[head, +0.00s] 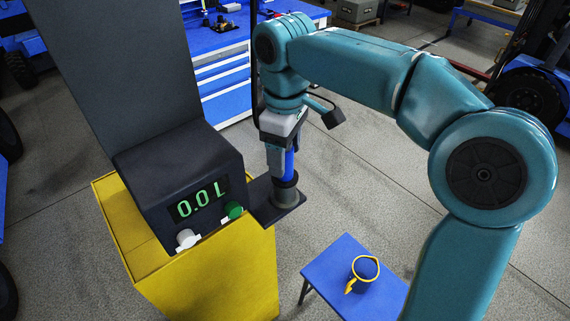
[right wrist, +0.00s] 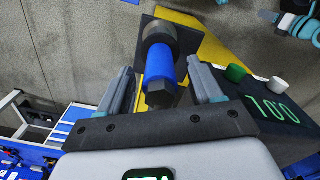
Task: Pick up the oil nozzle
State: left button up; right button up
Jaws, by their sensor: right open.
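The oil nozzle (head: 289,164) is a blue cylinder standing upright in a grey round holder on a dark plate at the side of the pump. In the right wrist view the blue nozzle (right wrist: 161,65) shows its dark hexagonal end towards me. My right gripper (head: 281,163) comes down over the nozzle from above. In the right wrist view its open fingers (right wrist: 163,88) are on either side of the nozzle, with visible gaps. The holder hides the nozzle's lower end. My left gripper is not in view.
The dark pump box (head: 180,180) reads 0.0 L and has a green and a white knob; it sits on a yellow cabinet (head: 240,275). A blue workbench (head: 222,85) stands behind. Open floor lies between.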

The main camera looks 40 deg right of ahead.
jog(key=shift+w+a+f, duration=0.1)
jog(key=shift+a+f, duration=0.05)
jog(key=shift+f, duration=0.45)
jog(key=shift+w+a+f, duration=0.1)
jog(key=shift+f, duration=0.5)
jog(key=shift+s+d+f, duration=0.1)
jog(key=shift+d+f, duration=0.15)
jog(key=shift+f, duration=0.05)
jog(key=shift+a, duration=0.2)
grip_shut()
jog(key=shift+d, duration=0.15)
jog(key=shift+r, duration=0.1)
jog(key=shift+r, duration=0.5)
notch_tip(320, 180, up, 9)
jog(key=shift+f, duration=0.15)
